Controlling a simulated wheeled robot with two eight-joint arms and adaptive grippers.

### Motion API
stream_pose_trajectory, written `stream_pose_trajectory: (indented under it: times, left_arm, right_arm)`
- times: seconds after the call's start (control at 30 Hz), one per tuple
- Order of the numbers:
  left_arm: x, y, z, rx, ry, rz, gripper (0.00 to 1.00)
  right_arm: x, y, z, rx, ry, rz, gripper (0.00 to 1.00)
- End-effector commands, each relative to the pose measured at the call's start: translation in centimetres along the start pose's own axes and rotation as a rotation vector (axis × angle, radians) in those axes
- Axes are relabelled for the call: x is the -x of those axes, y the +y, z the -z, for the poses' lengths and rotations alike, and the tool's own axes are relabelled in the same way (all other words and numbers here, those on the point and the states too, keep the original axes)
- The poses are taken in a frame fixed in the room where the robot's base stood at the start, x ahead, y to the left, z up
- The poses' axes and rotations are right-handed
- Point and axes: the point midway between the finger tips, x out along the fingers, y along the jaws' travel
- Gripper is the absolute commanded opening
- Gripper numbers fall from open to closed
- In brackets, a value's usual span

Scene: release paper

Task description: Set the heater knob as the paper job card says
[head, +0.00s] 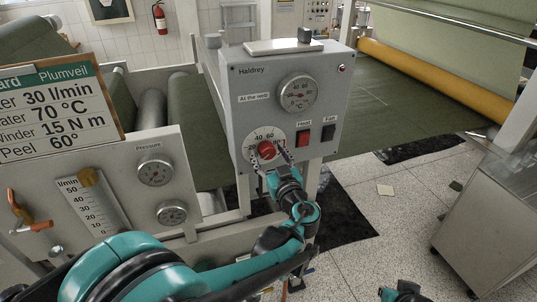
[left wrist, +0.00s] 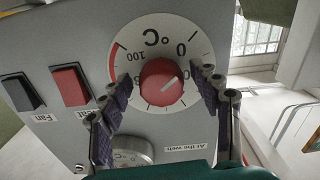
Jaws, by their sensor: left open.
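The job card (head: 55,108) at the left reads 30 l/min, 70 °C on a line ending "ater", Winder 15 N m and Peel 60°; its left edge is cut off. The red heater knob (head: 266,148) sits on a white °C dial low on the grey Haldrey panel (head: 245,90). It also shows in the left wrist view (left wrist: 161,82), with a pale pointer line. My left gripper (head: 271,160) is open, its fingers on either side of the knob; in the left wrist view (left wrist: 164,84) gaps show beside the knob. The fingers cover part of the scale.
An "At the web" gauge (head: 298,93) is above the knob. A red switch (head: 303,138) and a black Fan switch (head: 328,132) sit just right of it. Pressure gauges and a flow tube (head: 92,205) are on the left panel. A teal part of mine shows at the bottom edge.

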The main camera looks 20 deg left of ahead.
Motion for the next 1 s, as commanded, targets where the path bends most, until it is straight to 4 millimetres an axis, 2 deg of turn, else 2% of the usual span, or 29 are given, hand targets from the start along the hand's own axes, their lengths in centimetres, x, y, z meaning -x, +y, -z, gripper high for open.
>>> stream_pose_trajectory:
  times: [0.2,0.27,0.4,0.77,1.0]
  left_arm:
    - [-0.06,-0.02,0.01,0.000,0.000,0.000,0.63]
    - [-0.06,-0.02,0.01,0.000,0.000,0.000,0.50]
    - [-0.05,-0.02,0.01,0.000,0.000,0.000,0.13]
    - [-0.04,-0.04,0.00,-0.030,0.000,0.000,0.13]
    - [-0.03,-0.11,-0.04,-0.153,0.000,0.000,0.13]
  right_arm:
    - [0.01,0.00,0.01,0.000,0.000,0.000,0.00]
    - [0.01,0.00,0.01,0.000,0.000,0.000,0.00]
    - [0.01,0.00,0.01,0.000,0.000,0.000,0.00]
    - [-0.06,0.00,-0.04,0.000,0.000,0.000,0.00]
    - [-0.31,0.00,-0.22,0.000,0.000,0.000,0.00]
